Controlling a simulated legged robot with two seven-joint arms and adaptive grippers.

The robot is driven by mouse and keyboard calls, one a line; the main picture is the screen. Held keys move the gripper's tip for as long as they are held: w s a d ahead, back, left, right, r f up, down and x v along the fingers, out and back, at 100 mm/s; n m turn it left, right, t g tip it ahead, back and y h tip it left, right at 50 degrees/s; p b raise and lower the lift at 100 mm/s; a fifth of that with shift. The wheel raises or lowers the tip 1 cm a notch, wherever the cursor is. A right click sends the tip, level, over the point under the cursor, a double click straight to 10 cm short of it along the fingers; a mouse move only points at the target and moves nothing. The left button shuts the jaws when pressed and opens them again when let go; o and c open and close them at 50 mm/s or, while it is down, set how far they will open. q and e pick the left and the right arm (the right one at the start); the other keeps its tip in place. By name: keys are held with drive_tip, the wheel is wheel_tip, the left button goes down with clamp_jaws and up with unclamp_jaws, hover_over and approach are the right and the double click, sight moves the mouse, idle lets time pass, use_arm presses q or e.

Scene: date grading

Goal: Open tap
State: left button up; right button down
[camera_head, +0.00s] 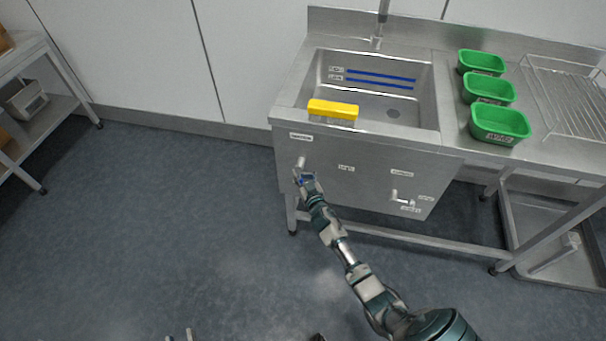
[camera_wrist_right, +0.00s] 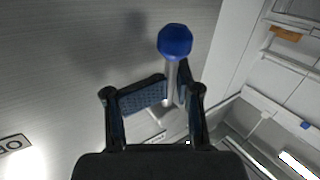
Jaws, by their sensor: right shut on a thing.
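The metal sink unit (camera_head: 352,165) has a lever (camera_head: 301,162) at the left of its front panel and another lever (camera_head: 402,200) at the lower right. My right gripper (camera_head: 304,178) is at the left lever. In the right wrist view, my right gripper (camera_wrist_right: 166,95) is shut on a thin grey lever handle with a blue ball end (camera_wrist_right: 175,41), which sticks out past the pads. The faucet spout (camera_head: 382,14) stands behind the basin (camera_head: 375,110). Two separated fingertips of my left gripper (camera_head: 180,336) show at the bottom edge, apparently empty.
Several green tubs, including a front one (camera_head: 500,124), stand right of the basin. A wire rack (camera_head: 568,95) lies farther right. The floor to the left is clear up to a shelf (camera_head: 38,128).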

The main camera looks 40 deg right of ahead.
use_arm(q)
drive_tip(key=shift+r, duration=0.1)
use_arm(e)
drive_tip(key=shift+w+a+r, duration=0.2)
drive_tip(key=shift+a+r, duration=0.25)
drive_tip(key=c, duration=1.5)
unclamp_jaws()
drive_tip(key=shift+a, duration=0.25)
use_arm(q)
drive_tip(key=shift+s+a+f, duration=0.1)
drive_tip(key=shift+a+f, duration=0.1)
drive_tip(key=shift+a, duration=0.45)
use_arm(e)
drive_tip(key=shift+s+d+f, duration=0.1)
drive_tip(key=shift+d+f, duration=0.05)
use_arm(q)
drive_tip(key=shift+d, duration=0.15)
